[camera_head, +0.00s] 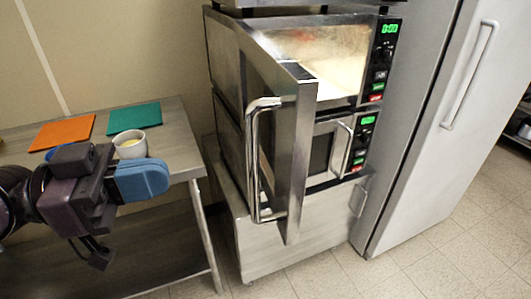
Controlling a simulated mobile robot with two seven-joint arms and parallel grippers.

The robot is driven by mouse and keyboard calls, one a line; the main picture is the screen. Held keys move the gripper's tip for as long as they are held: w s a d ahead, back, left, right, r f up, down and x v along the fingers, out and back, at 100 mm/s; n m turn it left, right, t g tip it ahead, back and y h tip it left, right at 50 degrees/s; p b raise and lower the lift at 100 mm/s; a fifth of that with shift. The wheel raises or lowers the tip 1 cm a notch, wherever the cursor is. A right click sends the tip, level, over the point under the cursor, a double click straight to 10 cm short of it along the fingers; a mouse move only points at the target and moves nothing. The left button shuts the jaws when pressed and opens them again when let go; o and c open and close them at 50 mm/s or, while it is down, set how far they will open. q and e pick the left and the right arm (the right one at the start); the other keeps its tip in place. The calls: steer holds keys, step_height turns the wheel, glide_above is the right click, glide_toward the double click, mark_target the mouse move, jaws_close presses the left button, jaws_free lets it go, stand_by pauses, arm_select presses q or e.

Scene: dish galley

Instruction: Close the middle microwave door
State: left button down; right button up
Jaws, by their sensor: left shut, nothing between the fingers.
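The middle microwave (380,60) stands in a stack, with its lit cavity facing me. Its door (298,130) is wide open, swung out on the left side toward me, and its long bar handle (250,160) faces left. The open door partly covers the lower microwave (359,150), whose own door looks shut. My left gripper (143,181), with blue fingers, is shut and empty. It is over the front part of the steel table, left of the door handle and clearly apart from it. My right gripper is not in view.
On the steel table (180,125) lie an orange mat (62,132) and a green mat (134,116), with a white bowl (130,145) close behind my left gripper. A tall fridge (430,130) stands right of the stack. The tiled floor (440,245) in front is clear.

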arm_select(q)
steer(key=shift+d, duration=0.2)
steer(key=p, duration=0.2)
glide_toward(290, 154)
steer(key=d, duration=0.1)
steer(key=d+p, duration=0.1)
steer(key=d, duration=0.1)
steer(key=w+d+p, duration=0.1)
steer(key=d, duration=0.1)
steer(key=shift+r, duration=0.15)
steer(key=shift+w+d, duration=0.1)
steer(key=shift+d, duration=0.6)
steer(key=shift+w+d, duration=0.1)
steer(key=shift+d, duration=0.4)
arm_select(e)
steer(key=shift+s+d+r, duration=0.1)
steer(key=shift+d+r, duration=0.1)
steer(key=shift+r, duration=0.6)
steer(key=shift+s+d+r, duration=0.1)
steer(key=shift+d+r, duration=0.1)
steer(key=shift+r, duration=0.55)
arm_select(q)
steer(key=shift+p, duration=0.3)
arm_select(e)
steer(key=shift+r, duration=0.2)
